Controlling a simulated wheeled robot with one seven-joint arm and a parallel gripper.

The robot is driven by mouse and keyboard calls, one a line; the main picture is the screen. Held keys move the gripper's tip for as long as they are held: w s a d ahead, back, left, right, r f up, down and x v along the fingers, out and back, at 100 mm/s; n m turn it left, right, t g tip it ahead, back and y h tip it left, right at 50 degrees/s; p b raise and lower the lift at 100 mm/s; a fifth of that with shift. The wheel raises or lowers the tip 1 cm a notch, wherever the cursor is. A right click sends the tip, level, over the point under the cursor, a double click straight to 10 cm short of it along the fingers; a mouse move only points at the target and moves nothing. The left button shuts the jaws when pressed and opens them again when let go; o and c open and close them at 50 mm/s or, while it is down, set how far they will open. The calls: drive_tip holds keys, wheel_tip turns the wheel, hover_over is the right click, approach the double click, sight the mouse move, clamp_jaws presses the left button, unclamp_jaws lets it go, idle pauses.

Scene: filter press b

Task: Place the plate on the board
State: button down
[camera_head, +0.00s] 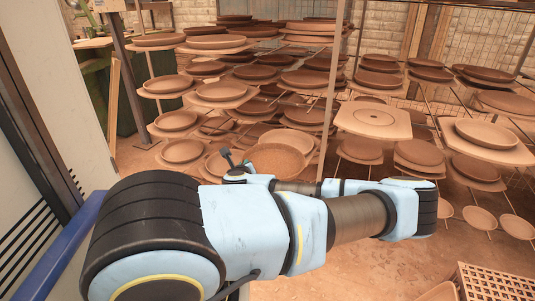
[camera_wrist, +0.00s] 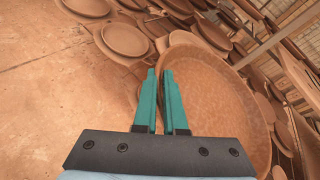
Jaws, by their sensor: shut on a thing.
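My gripper (camera_wrist: 159,75) has two teal fingers, nearly closed, gripping the left rim of a large round brown clay plate (camera_wrist: 222,105) in the wrist view. The plate (camera_head: 276,158) also shows in the head view, beside my gripper (camera_head: 237,166) at the lower middle, partly hidden by my arm. An empty clay-coloured board (camera_head: 348,121) with cut corners and a thin ring marked on it sits on the rack, up and to the right of the held plate. No plate lies on that board.
Racks hold many plates on similar boards, such as a plate on a board (camera_head: 487,134) at the right. A thin upright post (camera_head: 333,75) stands just left of the empty board. A lattice crate (camera_head: 490,284) is at the lower right. Some floor (camera_head: 345,275) is clear.

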drive_tip(key=a, duration=0.1)
drive_tip(key=a+f, duration=0.1)
drive_tip(key=a, duration=0.1)
drive_tip(key=s+a+f, duration=0.1)
drive_tip(key=a, duration=0.1)
drive_tip(key=shift+s+f, duration=0.1)
drive_tip(key=shift+f, duration=0.05)
drive_tip(key=shift+d, duration=0.15)
